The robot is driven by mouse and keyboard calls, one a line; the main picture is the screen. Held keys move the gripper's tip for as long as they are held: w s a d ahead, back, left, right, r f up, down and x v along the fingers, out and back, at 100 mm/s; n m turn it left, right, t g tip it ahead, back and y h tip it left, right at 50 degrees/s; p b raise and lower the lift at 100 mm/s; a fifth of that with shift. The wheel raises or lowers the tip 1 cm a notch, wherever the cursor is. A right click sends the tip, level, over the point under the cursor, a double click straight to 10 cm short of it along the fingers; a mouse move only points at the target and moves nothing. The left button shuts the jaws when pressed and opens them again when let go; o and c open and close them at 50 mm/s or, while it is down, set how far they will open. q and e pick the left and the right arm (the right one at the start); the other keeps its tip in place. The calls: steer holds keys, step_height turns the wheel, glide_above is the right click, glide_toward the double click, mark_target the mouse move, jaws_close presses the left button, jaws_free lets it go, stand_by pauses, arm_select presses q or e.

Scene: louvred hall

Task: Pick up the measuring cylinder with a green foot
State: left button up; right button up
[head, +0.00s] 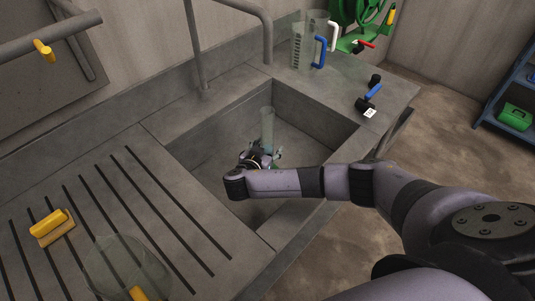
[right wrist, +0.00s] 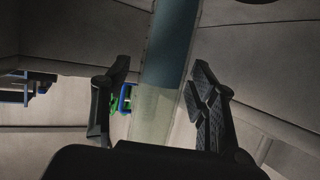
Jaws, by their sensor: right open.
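A clear measuring cylinder (head: 267,127) stands in the sink basin, its upper part rising above my right gripper (head: 265,157). In the right wrist view the cylinder (right wrist: 165,75) passes between the two black fingers of my right gripper (right wrist: 158,103). The fingers are open, with a visible gap on the left side and a smaller one on the right. My left gripper is not in view.
The sink basin (head: 222,143) has raised walls around the gripper. Clear jugs (head: 305,50) stand on the back counter, near a black-and-blue tool (head: 370,92). A yellow brush (head: 50,224) and a clear round vessel (head: 125,268) are on the grooved drainboard (head: 150,215).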

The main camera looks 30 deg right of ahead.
steer(key=shift+c, duration=0.6)
jaws_close()
